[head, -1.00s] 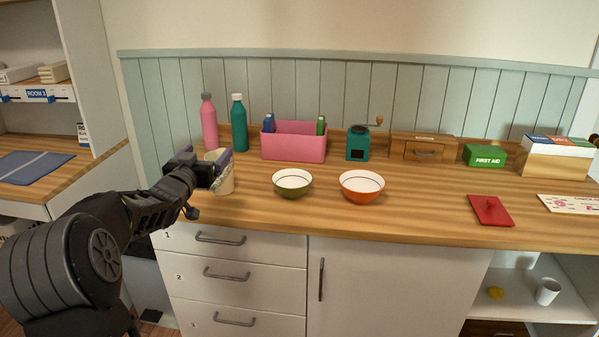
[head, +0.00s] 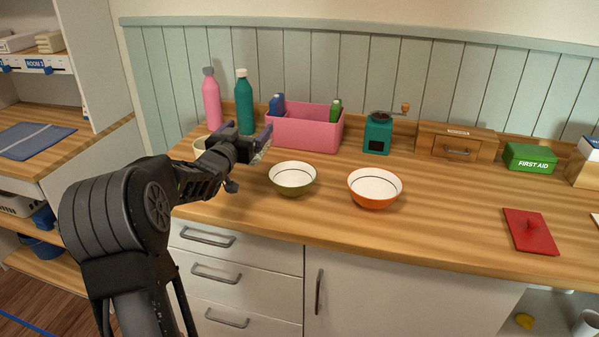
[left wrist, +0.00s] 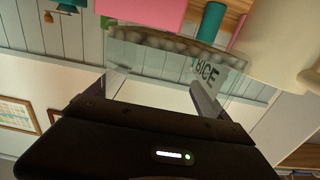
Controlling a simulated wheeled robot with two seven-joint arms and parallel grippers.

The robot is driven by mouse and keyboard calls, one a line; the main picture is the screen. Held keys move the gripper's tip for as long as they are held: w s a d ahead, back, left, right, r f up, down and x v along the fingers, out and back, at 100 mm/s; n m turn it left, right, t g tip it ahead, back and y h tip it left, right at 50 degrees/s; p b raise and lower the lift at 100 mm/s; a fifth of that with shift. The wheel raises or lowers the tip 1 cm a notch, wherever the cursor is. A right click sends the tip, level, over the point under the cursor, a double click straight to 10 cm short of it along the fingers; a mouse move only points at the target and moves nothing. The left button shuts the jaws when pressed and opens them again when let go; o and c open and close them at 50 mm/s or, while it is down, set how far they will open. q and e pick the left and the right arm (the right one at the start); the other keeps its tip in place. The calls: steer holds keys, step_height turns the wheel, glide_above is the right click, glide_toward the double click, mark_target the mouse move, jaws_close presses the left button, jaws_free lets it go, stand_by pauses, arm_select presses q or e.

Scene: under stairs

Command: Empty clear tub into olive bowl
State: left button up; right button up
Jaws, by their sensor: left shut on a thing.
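My left gripper (head: 250,141) is shut on the clear tub (head: 259,154) and holds it above the counter, behind and left of the olive bowl. In the left wrist view, which is upside down, the see-through tub (left wrist: 145,68) carries a RICE label. A layer of small greyish-brown pieces (left wrist: 165,43) lies along its bottom, so it looks about upright. The olive bowl (head: 292,179), white inside with a dark ring, stands on the counter and looks empty. The tub is apart from it. My right gripper is not in view.
An orange bowl (head: 375,188) stands right of the olive one. A cream container (head: 203,149) is partly hidden behind my left arm. Behind are a pink box (head: 305,129), bottles (head: 245,104) and a teal grinder (head: 377,134).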

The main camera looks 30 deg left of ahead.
arm_select(q)
step_height(320, 180, down, 2)
steer(key=shift+w+f+b, duration=0.1)
steer(key=shift+w+b, duration=0.05)
steer(key=shift+b, duration=0.2)
steer(key=shift+w+f, duration=0.1)
steer(key=shift+w, duration=0.05)
